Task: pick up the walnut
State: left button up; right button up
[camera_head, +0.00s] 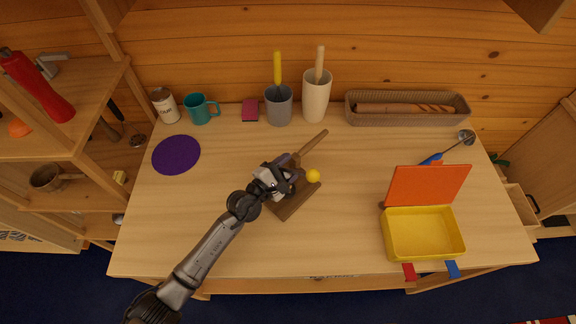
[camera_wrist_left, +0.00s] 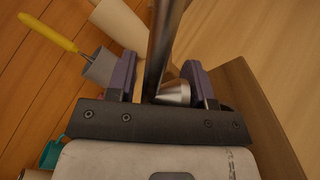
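I cannot make out a walnut in either view; the arm and gripper cover part of the board. My left gripper (camera_head: 291,174) is over the brown cutting board (camera_head: 291,208), whose handle points up and right. In the left wrist view, the two purple fingers (camera_wrist_left: 160,84) stand well apart. A grey metal rod and a small metal cone (camera_wrist_left: 176,93) show between them; I cannot tell what they belong to. A yellow ball (camera_head: 313,176) is just right of the gripper, at the board's right edge. My right gripper is not in view.
A yellow box (camera_head: 424,235) with an orange lid stands at the front right. A purple mat (camera_head: 176,155), teal mug (camera_head: 202,109), grey cup (camera_head: 279,106), cream vase (camera_head: 316,100) and wicker basket (camera_head: 405,119) line the left and back. The front left of the table is clear.

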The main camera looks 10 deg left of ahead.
pick_arm(q)
jog(key=shift+o, duration=0.9)
jog(key=shift+r, duration=0.2)
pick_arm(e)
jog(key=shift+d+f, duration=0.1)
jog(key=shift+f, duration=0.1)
pick_arm(q)
jog(key=v, duration=1.2)
jog(key=shift+b, duration=0.3)
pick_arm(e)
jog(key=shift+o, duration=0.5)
